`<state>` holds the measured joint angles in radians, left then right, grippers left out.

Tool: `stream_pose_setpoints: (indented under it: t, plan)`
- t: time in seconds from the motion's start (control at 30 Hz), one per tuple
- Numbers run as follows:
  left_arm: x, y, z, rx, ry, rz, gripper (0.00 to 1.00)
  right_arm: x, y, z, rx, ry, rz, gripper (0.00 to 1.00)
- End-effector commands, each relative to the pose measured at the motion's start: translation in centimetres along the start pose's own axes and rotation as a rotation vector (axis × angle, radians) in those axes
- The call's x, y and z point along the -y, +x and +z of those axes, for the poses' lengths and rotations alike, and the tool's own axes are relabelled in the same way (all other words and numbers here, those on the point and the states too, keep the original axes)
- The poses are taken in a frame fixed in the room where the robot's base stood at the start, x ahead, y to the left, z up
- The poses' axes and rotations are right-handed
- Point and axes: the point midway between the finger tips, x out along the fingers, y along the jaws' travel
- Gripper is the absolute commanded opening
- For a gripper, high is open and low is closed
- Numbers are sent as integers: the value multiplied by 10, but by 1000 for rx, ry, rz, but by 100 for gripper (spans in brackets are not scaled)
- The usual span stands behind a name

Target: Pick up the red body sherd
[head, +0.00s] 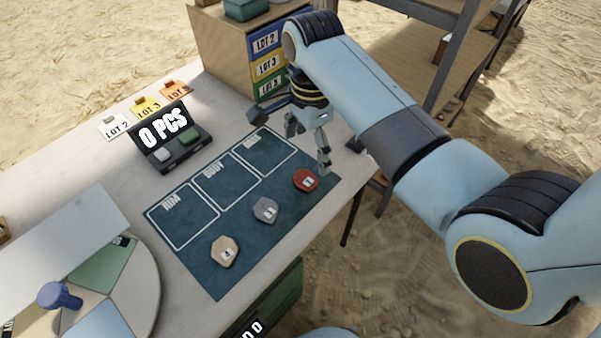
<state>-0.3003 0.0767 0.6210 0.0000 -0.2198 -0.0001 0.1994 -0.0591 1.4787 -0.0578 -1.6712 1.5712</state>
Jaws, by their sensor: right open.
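The red sherd (305,180) lies flat near the right end of the dark sorting mat (220,278). A grey sherd (265,210) and a tan sherd (224,251) lie in a row to its left. Each sherd carries a small white label. My right gripper (308,156) is open, pointing down above the mat's far right part. One finger is just beyond the red sherd's right side; whether it touches cannot be told. Its jaws appear empty. My left gripper is not in view.
The mat has outlined areas marked RIM and BODY (222,182), plus a third. A counter display reading 0 PCS (164,135) and lot cards (146,106) stand behind. A lot-labelled drawer box (225,58) is at the back. A round divided tray (142,290) sits left. The table's edge is close right.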

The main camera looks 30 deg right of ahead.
Motion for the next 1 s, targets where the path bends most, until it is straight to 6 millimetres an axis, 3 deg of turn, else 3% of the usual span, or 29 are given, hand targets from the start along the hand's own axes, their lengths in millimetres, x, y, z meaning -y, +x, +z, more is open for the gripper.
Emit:
stream_pose_setpoints:
  t: [0.2, 0.37, 0.63, 0.93, 1.0]
  plan:
    - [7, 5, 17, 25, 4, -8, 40, -1, 37, 0, 0, -1, 4, 86]
    - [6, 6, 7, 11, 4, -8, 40, 0, 48, 1, 0, -1, 4, 86]
    - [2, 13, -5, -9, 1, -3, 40, 6, 89, 5, -1, -2, 4, 86]
    - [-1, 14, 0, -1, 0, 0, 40, 6, 96, 6, -1, -1, 2, 86]
    - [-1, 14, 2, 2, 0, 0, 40, 6, 96, 6, -1, -1, 2, 80]
